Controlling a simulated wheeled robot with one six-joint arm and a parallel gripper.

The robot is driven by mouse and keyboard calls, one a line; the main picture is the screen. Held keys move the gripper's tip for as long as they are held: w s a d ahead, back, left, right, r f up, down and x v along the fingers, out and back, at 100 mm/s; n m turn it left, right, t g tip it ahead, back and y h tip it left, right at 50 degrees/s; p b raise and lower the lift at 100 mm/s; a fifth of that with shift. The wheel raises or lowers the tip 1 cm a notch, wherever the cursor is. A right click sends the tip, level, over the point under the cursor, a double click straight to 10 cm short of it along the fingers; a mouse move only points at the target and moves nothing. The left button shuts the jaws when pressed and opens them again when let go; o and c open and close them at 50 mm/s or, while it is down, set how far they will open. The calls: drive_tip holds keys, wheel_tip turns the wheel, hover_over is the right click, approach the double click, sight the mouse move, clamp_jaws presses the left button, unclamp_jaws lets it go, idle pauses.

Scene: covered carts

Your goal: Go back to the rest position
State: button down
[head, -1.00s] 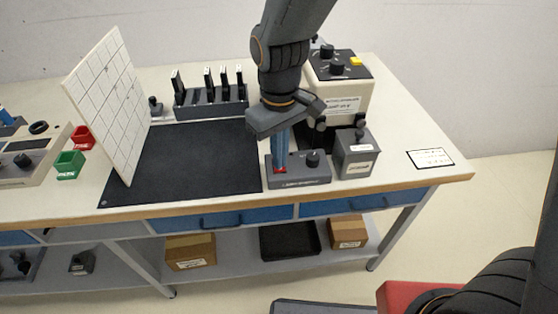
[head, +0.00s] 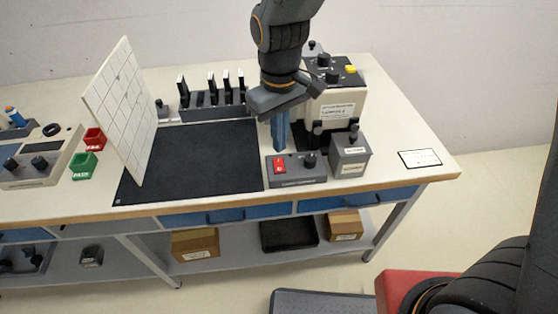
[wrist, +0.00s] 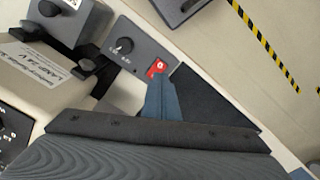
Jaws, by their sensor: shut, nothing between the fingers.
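My gripper (head: 281,146) points down above the back edge of a small grey control box (head: 297,179). Its blue fingers are together with nothing between them. The box has a red rocker switch (head: 279,165) on its left and a black knob on its right. In the head view the fingertips show just above and behind the switch, with a gap below them. In the wrist view the blue fingers (wrist: 161,98) reach toward the red switch (wrist: 157,68) and partly cover the box.
A grey box with a knob (head: 350,158) and a cream machine (head: 338,107) stand close on the right. A rack (head: 212,112) of upright black items is behind. A white grid panel (head: 122,110) leans at left. The black mat (head: 190,165) is clear.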

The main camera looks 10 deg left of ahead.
idle(0.3)
drive_tip(key=s+d+r+m+t, duration=0.1)
drive_tip(key=d+m, duration=0.3)
drive_tip(key=d, duration=0.8)
drive_tip(key=s+d+r+m+t, duration=0.15)
drive_tip(key=d+m, duration=0.35)
drive_tip(key=d, duration=0.8)
wheel_tip(320, 180, down, 8)
drive_tip(key=g+b, duration=0.1)
drive_tip(key=b, duration=0.5)
drive_tip(key=shift+a+b, duration=0.3)
drive_tip(key=shift+a, duration=0.1)
